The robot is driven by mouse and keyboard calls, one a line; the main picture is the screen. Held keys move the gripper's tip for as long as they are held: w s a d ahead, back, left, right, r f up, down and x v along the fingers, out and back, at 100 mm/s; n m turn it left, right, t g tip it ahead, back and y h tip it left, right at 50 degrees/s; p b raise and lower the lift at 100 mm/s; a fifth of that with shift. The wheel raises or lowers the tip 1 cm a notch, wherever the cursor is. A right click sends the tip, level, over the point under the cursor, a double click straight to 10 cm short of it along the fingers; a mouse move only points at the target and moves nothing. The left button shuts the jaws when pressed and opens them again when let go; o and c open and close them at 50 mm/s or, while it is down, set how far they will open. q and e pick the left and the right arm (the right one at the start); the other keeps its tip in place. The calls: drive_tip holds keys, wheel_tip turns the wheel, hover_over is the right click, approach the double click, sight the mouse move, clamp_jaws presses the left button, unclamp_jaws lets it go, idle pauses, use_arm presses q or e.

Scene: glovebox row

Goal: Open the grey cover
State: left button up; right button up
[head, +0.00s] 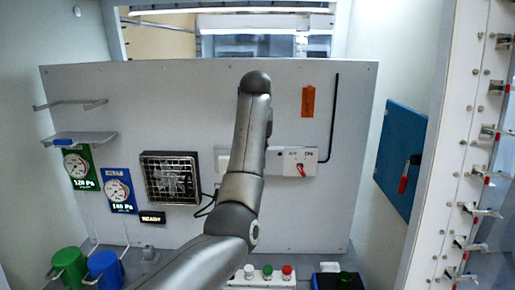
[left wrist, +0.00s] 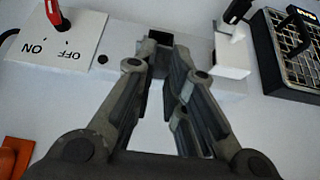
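I cannot clearly make out a grey cover in either view. A pale grey strip (head: 275,168) is fixed to the back panel, its middle hidden behind my left arm in the head view. The strip also shows in the left wrist view (left wrist: 122,45), with a small dark square part (left wrist: 160,36) at the fingertips. My left gripper (left wrist: 160,58) points at that part with a gap between its fingers. Whether it touches the part is unclear. The ON/OFF plate (left wrist: 58,40) with a red switch lies left of it. My right gripper is not in view.
An orange tag (head: 308,101), gauges, and a blue side panel (head: 400,150) surround the area. Green and blue cups (head: 103,268) stand lower left.

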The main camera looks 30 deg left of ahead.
use_arm(q)
drive_tip(key=o, duration=0.4)
drive_tip(key=shift+w+f, duration=0.1)
drive_tip(key=shift+o, duration=0.2)
drive_tip(key=v, duration=1.2)
